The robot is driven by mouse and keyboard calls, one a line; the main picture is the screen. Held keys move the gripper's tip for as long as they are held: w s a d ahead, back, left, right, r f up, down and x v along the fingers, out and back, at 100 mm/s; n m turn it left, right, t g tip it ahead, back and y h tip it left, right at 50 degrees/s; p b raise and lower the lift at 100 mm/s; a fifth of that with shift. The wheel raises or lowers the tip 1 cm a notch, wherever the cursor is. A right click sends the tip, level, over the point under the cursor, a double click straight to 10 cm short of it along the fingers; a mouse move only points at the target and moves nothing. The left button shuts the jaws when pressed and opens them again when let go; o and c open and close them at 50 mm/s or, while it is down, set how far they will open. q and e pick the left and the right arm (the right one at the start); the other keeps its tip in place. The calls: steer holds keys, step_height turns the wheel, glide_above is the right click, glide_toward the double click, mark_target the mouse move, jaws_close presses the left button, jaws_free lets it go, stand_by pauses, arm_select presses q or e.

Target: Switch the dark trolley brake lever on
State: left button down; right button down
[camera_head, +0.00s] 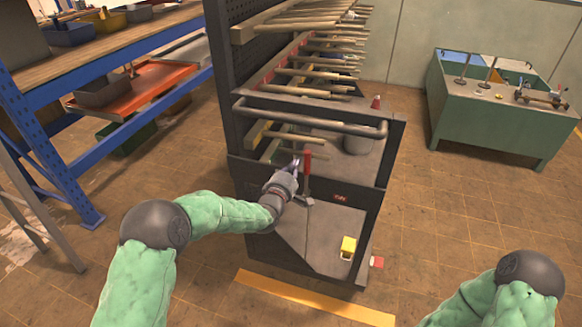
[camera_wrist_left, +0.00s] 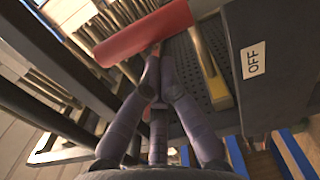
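The dark trolley (camera_head: 335,225) stands in the middle of the head view, loaded with rods. Its brake lever has a red handle (camera_head: 307,160), upright at the trolley's near side. In the left wrist view, the red handle (camera_wrist_left: 140,34) lies tilted across the top, just beyond the fingertips. An OFF label (camera_wrist_left: 253,60) is at the right. My left gripper (camera_head: 294,163) is just left of the handle in the head view. Its fingers (camera_wrist_left: 156,62) come together at the tips, close to the handle; I see no clear grip on it. My right gripper is out of view.
A blue shelf rack (camera_head: 85,165) with trays stands at left. A green workbench (camera_head: 495,125) stands at back right. A yellow floor strip (camera_head: 310,298) lies in front. The floor at right is clear.

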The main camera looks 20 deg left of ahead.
mark_target(306, 165)
arm_select(q)
steer(key=shift+d, duration=0.15)
steer(key=shift+s+d+r+m+b, duration=0.1)
steer(key=shift+d+r+m+b, duration=0.1)
steer(key=shift+d+m+b, duration=0.9)
steer(key=shift+s+d+f+m+y+b, duration=0.1)
steer(key=shift+d+f+m+b, duration=0.65)
steer(key=shift+d+f+m, duration=1.25)
steer(key=shift+d+f+m+y+b, duration=0.1)
steer(key=shift+d+f+m+b, duration=0.6)
steer(key=shift+d+m, duration=1.5)
steer(key=shift+s+d+f+m+y+b, duration=0.1)
steer(key=shift+d+f+m+b, duration=0.9)
steer(key=shift+d, duration=2.1)
steer(key=shift+f, duration=0.25)
